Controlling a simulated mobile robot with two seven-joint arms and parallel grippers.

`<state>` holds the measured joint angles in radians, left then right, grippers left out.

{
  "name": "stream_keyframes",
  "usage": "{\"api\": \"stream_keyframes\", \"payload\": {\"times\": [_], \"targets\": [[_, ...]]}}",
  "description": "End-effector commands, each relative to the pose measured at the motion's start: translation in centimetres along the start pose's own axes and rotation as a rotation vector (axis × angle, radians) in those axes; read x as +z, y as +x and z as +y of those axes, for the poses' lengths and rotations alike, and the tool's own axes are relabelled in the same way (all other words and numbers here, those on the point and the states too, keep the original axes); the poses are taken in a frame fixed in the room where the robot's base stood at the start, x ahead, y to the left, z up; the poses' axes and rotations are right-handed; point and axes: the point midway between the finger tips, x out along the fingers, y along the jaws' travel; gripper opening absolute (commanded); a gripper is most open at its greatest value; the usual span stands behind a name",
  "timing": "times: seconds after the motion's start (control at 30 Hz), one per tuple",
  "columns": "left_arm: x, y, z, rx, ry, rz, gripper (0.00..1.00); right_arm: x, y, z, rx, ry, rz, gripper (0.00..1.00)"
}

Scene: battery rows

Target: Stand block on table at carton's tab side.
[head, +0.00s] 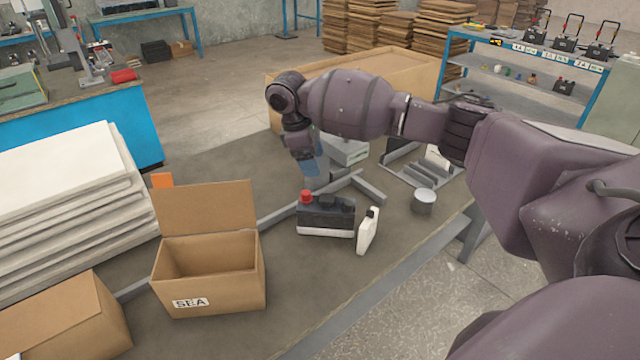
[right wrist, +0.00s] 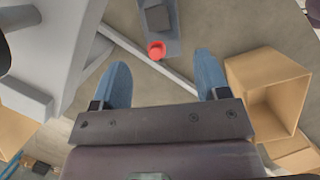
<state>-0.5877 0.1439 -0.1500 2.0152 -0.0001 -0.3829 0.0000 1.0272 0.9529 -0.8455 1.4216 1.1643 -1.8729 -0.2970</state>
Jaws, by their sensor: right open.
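A dark grey block with a white base, a red cap and a black cap (head: 326,217) stands on the table (head: 330,275). In the right wrist view the block (right wrist: 176,42) shows at the top, its red cap between and beyond my fingertips. An open cardboard carton marked SEA (head: 205,290) stands left of the block, its flap raised at the back. An orange tab (head: 162,181) shows at the flap's upper left; how it is fixed is hidden. My right gripper (head: 315,172) is open and empty, above and behind the block. My left gripper is out of view.
A white bottle (head: 368,231) stands close right of the block, with a metal can (head: 423,202) beyond. Grey bars (head: 285,212) lie behind the block. White stacked sheets (head: 65,200) and a closed box (head: 75,318) crowd the left.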

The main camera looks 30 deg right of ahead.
Motion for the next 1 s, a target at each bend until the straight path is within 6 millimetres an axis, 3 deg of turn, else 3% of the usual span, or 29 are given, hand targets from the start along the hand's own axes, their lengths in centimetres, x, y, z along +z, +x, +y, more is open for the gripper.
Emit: {"api": "stream_keyframes", "payload": {"times": [0.03,0.1,0.33,0.6,0.83,1.0], "targets": [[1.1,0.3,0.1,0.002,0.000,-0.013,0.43,-0.8,1.1,0.2,-0.017,-0.004,-0.033,0.68],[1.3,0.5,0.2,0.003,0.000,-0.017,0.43,-1.1,1.4,0.5,-0.030,-0.007,-0.071,0.68],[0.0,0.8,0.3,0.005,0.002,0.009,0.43,-0.9,2.2,0.7,-0.039,-0.007,-0.105,0.68],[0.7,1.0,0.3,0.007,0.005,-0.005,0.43,-0.6,5.9,0.6,-0.039,-0.007,-0.103,0.68],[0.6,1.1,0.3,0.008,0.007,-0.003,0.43,-0.6,7.2,0.5,-0.038,-0.007,-0.102,0.68],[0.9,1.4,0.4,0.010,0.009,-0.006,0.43,-0.8,9.5,0.5,-0.040,-0.008,-0.105,0.68]]}}
